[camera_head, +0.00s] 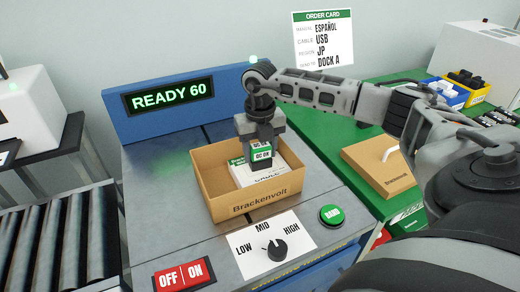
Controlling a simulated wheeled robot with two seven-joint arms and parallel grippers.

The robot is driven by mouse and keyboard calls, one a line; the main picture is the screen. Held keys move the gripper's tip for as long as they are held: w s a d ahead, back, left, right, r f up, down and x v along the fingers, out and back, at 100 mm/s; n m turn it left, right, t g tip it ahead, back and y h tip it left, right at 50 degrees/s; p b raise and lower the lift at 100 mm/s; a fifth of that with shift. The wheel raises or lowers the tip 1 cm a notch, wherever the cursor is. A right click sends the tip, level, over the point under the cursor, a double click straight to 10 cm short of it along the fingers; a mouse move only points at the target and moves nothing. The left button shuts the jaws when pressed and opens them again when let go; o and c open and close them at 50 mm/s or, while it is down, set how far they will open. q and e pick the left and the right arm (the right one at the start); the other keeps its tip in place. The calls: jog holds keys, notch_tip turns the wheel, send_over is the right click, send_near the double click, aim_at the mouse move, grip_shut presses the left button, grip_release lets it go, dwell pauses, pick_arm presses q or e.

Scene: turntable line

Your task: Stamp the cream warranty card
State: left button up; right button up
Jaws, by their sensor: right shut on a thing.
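My right gripper (261,138) comes from above over the open brown Brackenvolt carton (262,205). It is shut on a block (262,154) with green-and-white "QC OK" labels, likely the stamp. The block is upright inside the carton's outline. Below and behind it lies a whitish card or booklet (243,176) with a green edge and dark print. The block hides part of it. I cannot tell whether the block touches it, or whether it is the cream warranty card. My left gripper is out of view.
A blue panel (170,99) reads "READY 60". In front of the carton are a LOW/MID/HIGH knob (277,250), a green button (331,214) and a red OFF/ON switch (184,275). A brown lid (382,165) lies right on the green table. A roller conveyor (60,240) is left.

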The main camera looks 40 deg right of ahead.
dwell(0.4)
jog(key=shift+r+p, duration=2.9)
jog(key=shift+r, duration=0.65)
